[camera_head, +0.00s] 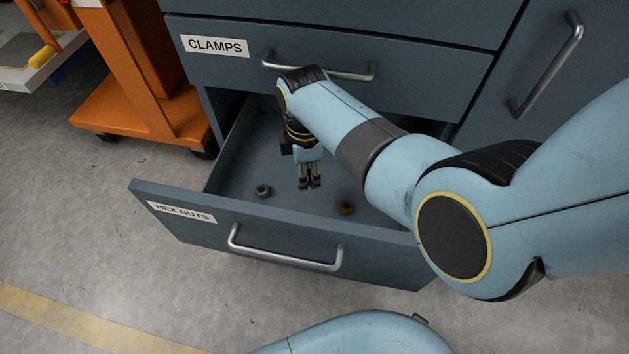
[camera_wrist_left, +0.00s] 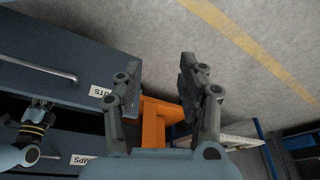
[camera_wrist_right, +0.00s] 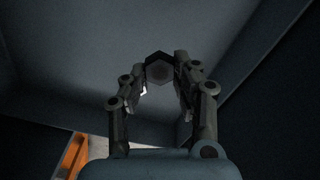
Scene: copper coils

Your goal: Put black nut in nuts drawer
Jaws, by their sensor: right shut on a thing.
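The hex nuts drawer (camera_head: 190,236) is pulled open in the head view, below the clamps drawer. My right gripper (camera_head: 309,185) reaches down into it, fingers pointing at its floor. In the right wrist view the right gripper is shut on the black nut (camera_wrist_right: 158,68), a dark hexagonal piece between the fingertips. My left gripper (camera_wrist_left: 157,78) is open and empty in the left wrist view, outside the drawer.
The clamps drawer (camera_head: 420,75) is shut above. An orange cart (camera_head: 140,105) stands at left. The floor in front is clear.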

